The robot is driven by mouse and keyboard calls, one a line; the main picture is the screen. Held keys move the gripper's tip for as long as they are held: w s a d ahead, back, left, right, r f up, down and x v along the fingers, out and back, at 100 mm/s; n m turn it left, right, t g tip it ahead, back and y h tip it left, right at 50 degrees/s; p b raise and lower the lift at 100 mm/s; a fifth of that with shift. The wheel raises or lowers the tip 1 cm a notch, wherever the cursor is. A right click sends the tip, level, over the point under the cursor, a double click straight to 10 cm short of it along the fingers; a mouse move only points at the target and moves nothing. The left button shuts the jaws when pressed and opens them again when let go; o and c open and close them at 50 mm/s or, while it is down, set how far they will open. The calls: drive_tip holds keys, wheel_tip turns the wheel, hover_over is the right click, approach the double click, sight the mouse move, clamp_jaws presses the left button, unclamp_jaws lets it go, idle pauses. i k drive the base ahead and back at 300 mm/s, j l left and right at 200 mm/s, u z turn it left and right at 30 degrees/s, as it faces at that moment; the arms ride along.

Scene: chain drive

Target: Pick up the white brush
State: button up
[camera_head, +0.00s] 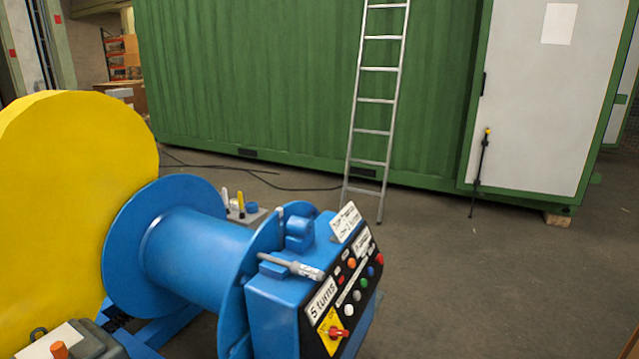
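I cannot clearly identify the white brush. A slim white upright piece (225,197) stands beside a yellow upright piece (241,203) at a small grey tray or block behind the blue drum; it is too small to tell what it is. A pale grey-white rod with a thicker, marked end (305,270) lies across the top of the blue control box (277,305); whether it is a brush is unclear. My gripper is not in view.
The blue drum (195,250) and large yellow disc (70,200) fill the left. A ladder (375,100) leans on the green container (260,80). A black stand (481,165) is by its white door (540,100). Floor at right (480,280) is clear; cables (290,188) lie behind.

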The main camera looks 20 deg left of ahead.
sight(225, 194)
drive_tip(key=i+u, duration=0.45)
drive_tip(key=i, duration=0.15)
drive_tip(key=i+l+u, duration=0.25)
drive_tip(key=i+u, duration=0.2)
drive_tip(key=i, duration=0.15)
drive_tip(key=i+l+u, duration=1.4)
drive_tip(key=l, duration=0.5)
drive_tip(key=k+j, duration=0.05)
